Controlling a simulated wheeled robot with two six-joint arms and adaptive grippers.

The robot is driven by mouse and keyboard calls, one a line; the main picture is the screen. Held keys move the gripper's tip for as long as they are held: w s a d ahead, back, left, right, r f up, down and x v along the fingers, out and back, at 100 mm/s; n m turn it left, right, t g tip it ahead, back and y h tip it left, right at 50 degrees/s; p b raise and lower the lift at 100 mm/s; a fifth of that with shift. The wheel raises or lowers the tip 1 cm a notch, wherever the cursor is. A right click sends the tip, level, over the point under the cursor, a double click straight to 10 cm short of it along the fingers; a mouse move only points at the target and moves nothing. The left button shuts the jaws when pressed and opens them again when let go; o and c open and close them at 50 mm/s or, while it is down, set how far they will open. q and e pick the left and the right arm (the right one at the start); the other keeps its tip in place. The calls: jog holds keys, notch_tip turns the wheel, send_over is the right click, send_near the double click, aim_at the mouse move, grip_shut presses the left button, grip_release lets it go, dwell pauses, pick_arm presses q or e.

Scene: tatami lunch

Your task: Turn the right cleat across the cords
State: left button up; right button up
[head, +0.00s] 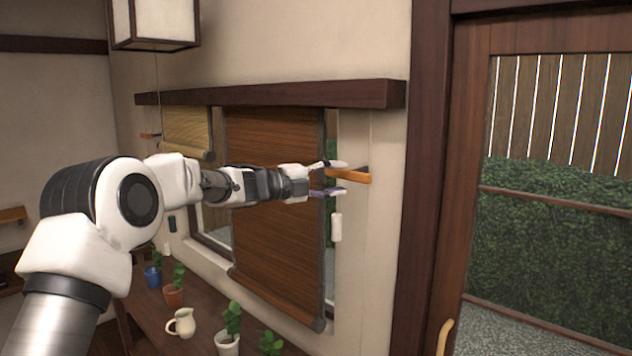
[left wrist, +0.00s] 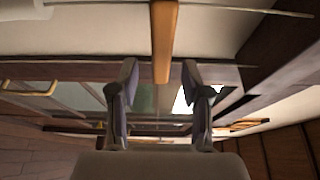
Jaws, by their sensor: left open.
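The right cleat (head: 357,177) is an orange-brown wooden bar on the wall strip right of the large brown blind (head: 270,190). It looks roughly level in the head view. My left gripper (head: 335,179) is open at the cleat's left end, one finger above and one below. In the left wrist view the cleat (left wrist: 164,40) runs lengthwise, its near end in line with the gap between the fingertips (left wrist: 160,72). I cannot tell whether they touch. My right gripper is out of view.
A dark beam (head: 270,94) runs above the blinds. A smaller, lighter blind (head: 187,131) hangs farther left, with another cleat (head: 151,135) beside it. Potted plants (head: 228,330) and a cream jug (head: 181,322) stand on the shelf below. A door frame (head: 428,180) stands at right.

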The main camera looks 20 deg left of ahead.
pick_arm(q)
jog(key=v, duration=0.7)
jog(key=shift+s+a, duration=0.15)
jog(key=shift+s, duration=0.05)
jog(key=shift+w, duration=0.1)
jog(key=shift+f, duration=0.1)
